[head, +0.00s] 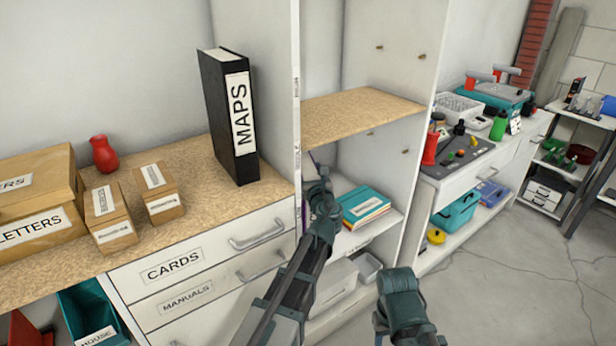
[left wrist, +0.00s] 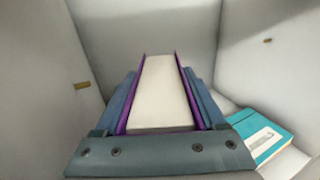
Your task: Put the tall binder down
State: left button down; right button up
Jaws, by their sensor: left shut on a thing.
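My left gripper (head: 320,192) reaches into the open shelf bay right of the white partition. In the left wrist view it is shut on a tall binder (left wrist: 160,96) with purple covers and pale page edges between them. The fingers lie along both covers. In the head view the held binder is almost wholly hidden by the partition and my arm; only a purple sliver shows. I cannot tell whether its lower end touches the shelf. A black binder labelled MAPS (head: 228,115) stands upright on the counter, apart from the gripper. My right gripper is not in view.
A teal book stack (head: 364,207) lies on the lower shelf (head: 378,231), right of my gripper. A cork-topped shelf board (head: 360,113) is above. The white partition (head: 285,90) stands close on the left. Boxes and a red vase (head: 104,154) stand on the counter (head: 200,190).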

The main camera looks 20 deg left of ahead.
pick_arm(q)
jog(key=shift+r, duration=0.1)
jog(key=shift+f, duration=0.25)
jog(key=shift+c, duration=1.2)
grip_release()
jog(key=shift+r, duration=0.1)
jog(key=shift+r, duration=0.2)
jog(key=v, duration=1.2)
jog(key=shift+s, duration=0.15)
